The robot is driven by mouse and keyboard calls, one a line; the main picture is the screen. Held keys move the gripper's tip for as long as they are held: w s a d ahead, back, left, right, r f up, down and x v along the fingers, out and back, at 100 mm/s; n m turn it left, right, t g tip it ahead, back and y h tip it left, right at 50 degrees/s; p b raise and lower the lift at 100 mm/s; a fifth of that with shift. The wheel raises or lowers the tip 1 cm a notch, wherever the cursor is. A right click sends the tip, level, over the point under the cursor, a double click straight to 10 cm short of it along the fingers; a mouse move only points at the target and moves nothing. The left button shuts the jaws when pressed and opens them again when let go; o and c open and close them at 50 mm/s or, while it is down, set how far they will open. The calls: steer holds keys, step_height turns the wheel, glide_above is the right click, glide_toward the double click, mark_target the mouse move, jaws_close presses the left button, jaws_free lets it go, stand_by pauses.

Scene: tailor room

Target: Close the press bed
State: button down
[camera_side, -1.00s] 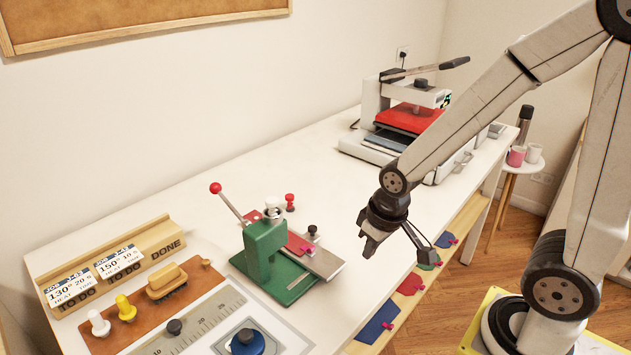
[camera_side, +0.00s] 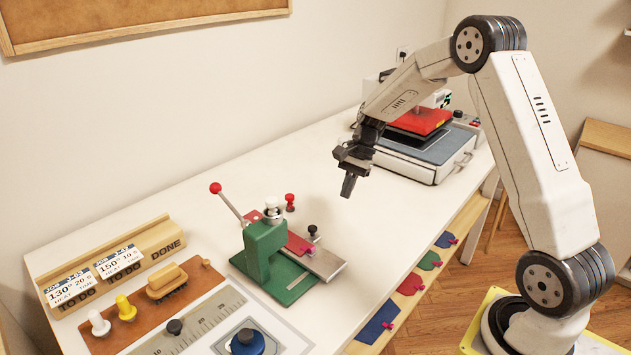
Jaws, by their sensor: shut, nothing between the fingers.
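The heat press (camera_side: 407,173) stands at the far end of the white table, partly hidden behind my arm. Its red upper plate (camera_side: 422,122) is above the grey-blue press bed (camera_side: 441,150), with a gap between them. The bed shows at the front of the press, with a metal handle (camera_side: 463,160) on its front side. My gripper (camera_side: 348,186) is shut and empty. It hangs pointing down above the table, left of the press and apart from it.
A green lever press (camera_side: 268,250) stands mid-table with a red-knobbed lever (camera_side: 216,188). A wooden card rack (camera_side: 150,240), stamps and a ruler mat lie at the left. The table between the green press and heat press is clear.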

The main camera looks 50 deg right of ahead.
steer(key=w+d+m+t+y, duration=0.1)
steer(key=w+d+m+y, duration=0.1)
steer(key=d, duration=0.4)
steer(key=shift+w+d+m+y, duration=0.35)
steer(key=shift+w+m+y, duration=0.1)
steer(key=shift+m, duration=0.75)
steer(key=shift+f, duration=0.15)
steer(key=x, duration=1)
steer(key=shift+w+a+f, duration=0.15)
steer(key=shift+a+f, duration=0.05)
steer(key=shift+a, duration=0.85)
steer(key=shift+w+a+f, duration=0.15)
steer(key=shift+a, duration=0.7)
steer(key=a, duration=0.7)
steer(key=shift+a, duration=0.25)
